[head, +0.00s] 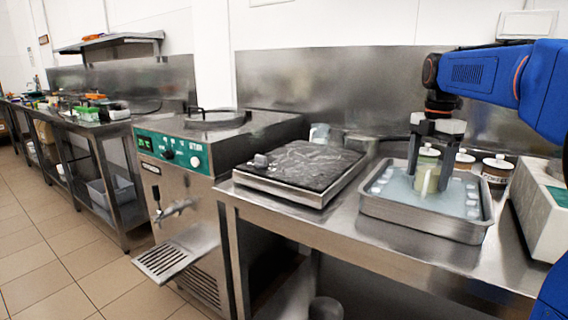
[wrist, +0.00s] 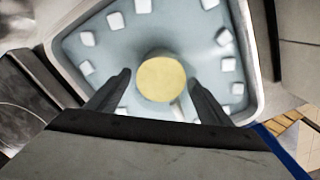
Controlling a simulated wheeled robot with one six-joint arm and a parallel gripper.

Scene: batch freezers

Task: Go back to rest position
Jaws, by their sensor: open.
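My gripper (head: 434,160) is open, pointing down over a metal tray (head: 420,228) on the steel counter. A pale yellow-green jar (head: 427,171) stands in the tray between the fingers. In the wrist view my gripper (wrist: 160,85) has its fingers on either side of the jar's round yellow top (wrist: 161,79), with gaps visible. The tray holds pale blue liquid with white cubes around its edge. My blue arm reaches in from the right in the head view.
Jars with labels (head: 497,170) stand behind the tray. A white device (head: 541,198) is at the right. A dark-topped flat plate (head: 303,168) lies to the left on the counter (head: 340,240). A batch freezer (head: 190,180) stands further left, with open tiled floor in front.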

